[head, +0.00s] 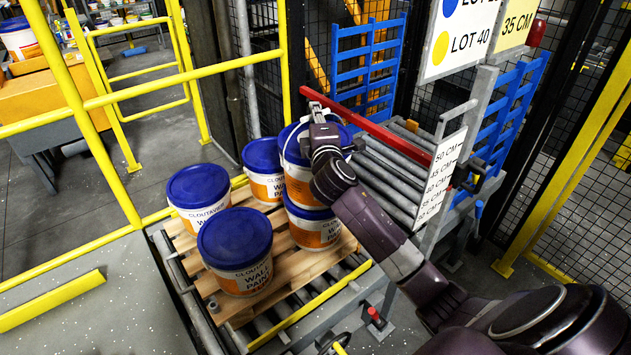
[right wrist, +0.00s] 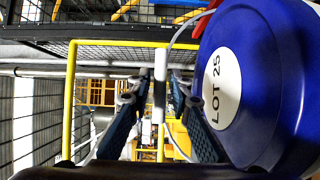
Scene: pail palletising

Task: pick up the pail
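A white paint pail (head: 297,180) with a blue lid and an orange band appears stacked on a lower pail (head: 312,232) at the pallet's right corner. My right gripper (head: 318,108) is at the top pail's lid, covering part of it. In the right wrist view its fingers (right wrist: 159,88) stand on either side of the white handle grip (right wrist: 159,100), with narrow gaps visible. The raised wire bail runs from the grip toward the blue lid (right wrist: 258,85), marked LOT 25. The fingers look open, not clamped. My left gripper is not in view.
Three more blue-lidded pails stand on the wooden pallet (head: 222,308): left (head: 198,195), front (head: 237,250) and back (head: 265,168). A red bar (head: 385,130) and a height-scale board (head: 440,178) stand close right of the stack. Yellow rails (head: 190,85) run along the left.

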